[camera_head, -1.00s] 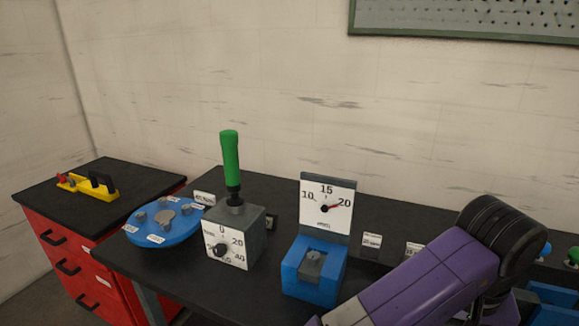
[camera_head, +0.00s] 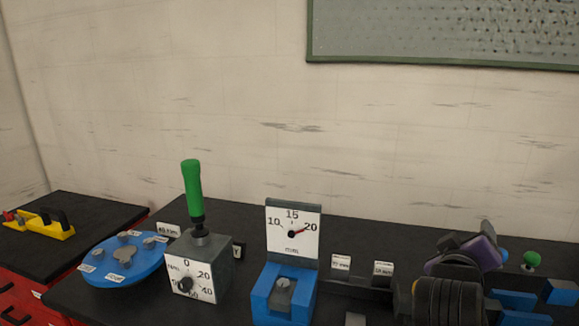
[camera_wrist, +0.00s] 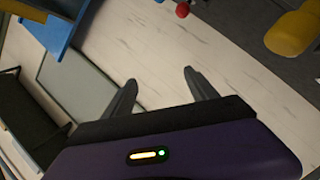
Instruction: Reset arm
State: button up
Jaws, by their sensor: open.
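My gripper (camera_wrist: 160,96) is open in the wrist view. Its two dark fingers stand apart with nothing between them, and behind them is the pale floor or wall. In the head view my purple and black arm (camera_head: 462,270) shows at the lower right, over the right part of the bench. The fingers are not visible in that view, so I cannot tell how far they are from the bench.
The dark bench (camera_head: 240,300) holds a blue disc (camera_head: 140,268), a torque tester (camera_head: 195,270) with a green-handled tool (camera_head: 192,182), and a blue gauge stand (camera_head: 268,292). Blue parts (camera_head: 515,300) lie at right. A red cabinet (camera_head: 30,285) stands left.

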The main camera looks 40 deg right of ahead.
jog(key=w+a+f+n+t+y, duration=0.3)
jog(key=a+f+n+t, duration=0.1)
jog(key=a+n+t, duration=0.15)
jog(key=w+a+f+n+t+y, duration=0.25)
jog(key=a+n+t, duration=0.2)
jog(key=a, duration=0.25)
jog(key=s+a+f+n+t+y, duration=0.1)
jog(key=s+a+f+y, duration=0.2)
jog(key=a+f, duration=0.25)
jog(key=s+a+f+t+y, duration=0.1)
jog(key=s+a+f+y, duration=0.15)
jog(key=a+f, duration=0.3)
jog(key=s+a+f+m+g+y, duration=0.1)
jog(key=s+a+m+y, duration=0.4)
jog(key=s+a, duration=0.9)
jog(key=shift+s+a+f+m, duration=0.2)
jog(key=shift+s+f+m, duration=0.25)
jog(key=shift+s, duration=0.25)
